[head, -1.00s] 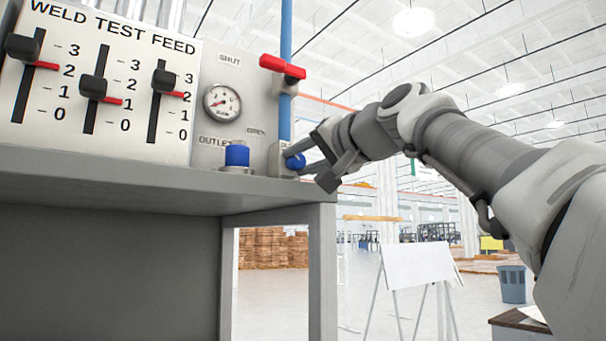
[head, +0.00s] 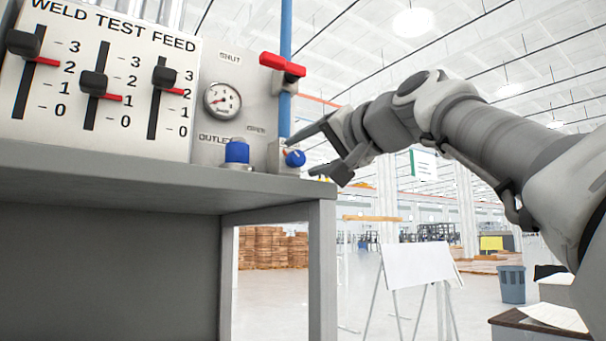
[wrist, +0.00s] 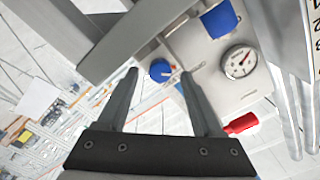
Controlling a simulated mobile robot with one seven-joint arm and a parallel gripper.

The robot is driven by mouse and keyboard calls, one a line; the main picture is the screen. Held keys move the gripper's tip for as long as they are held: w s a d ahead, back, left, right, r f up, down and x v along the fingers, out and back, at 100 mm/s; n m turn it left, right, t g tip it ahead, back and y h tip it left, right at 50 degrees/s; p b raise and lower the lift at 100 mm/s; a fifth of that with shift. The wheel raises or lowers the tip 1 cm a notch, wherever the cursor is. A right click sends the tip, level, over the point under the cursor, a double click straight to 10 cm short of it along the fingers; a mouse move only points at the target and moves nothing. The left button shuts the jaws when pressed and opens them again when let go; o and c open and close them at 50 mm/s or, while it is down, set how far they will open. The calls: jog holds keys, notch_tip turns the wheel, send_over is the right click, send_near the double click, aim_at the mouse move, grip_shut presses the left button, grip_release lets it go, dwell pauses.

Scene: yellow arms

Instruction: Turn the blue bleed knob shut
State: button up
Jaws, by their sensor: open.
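The blue bleed knob (head: 295,158) is a small round knob on a grey block at the right end of the panel, low on the blue pipe. It also shows in the wrist view (wrist: 161,70), face on, with a small pale mark on it. My gripper (head: 303,157) is open, its fingers just to the right of the knob. In the wrist view the open fingertips (wrist: 160,74) lie on either side of the knob with gaps. The fingers hold nothing. I cannot tell how far the knob is turned.
A red handle (head: 282,67) crosses the blue pipe (head: 285,35) above. A blue outlet cap (head: 237,153) and a gauge (head: 222,100) are left of the knob. A slider board (head: 125,120) stands further left on the grey bench (head: 120,185).

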jog(key=b+v, duration=0.1)
jog(key=v, duration=1.4)
jog(key=shift+b, duration=0.35)
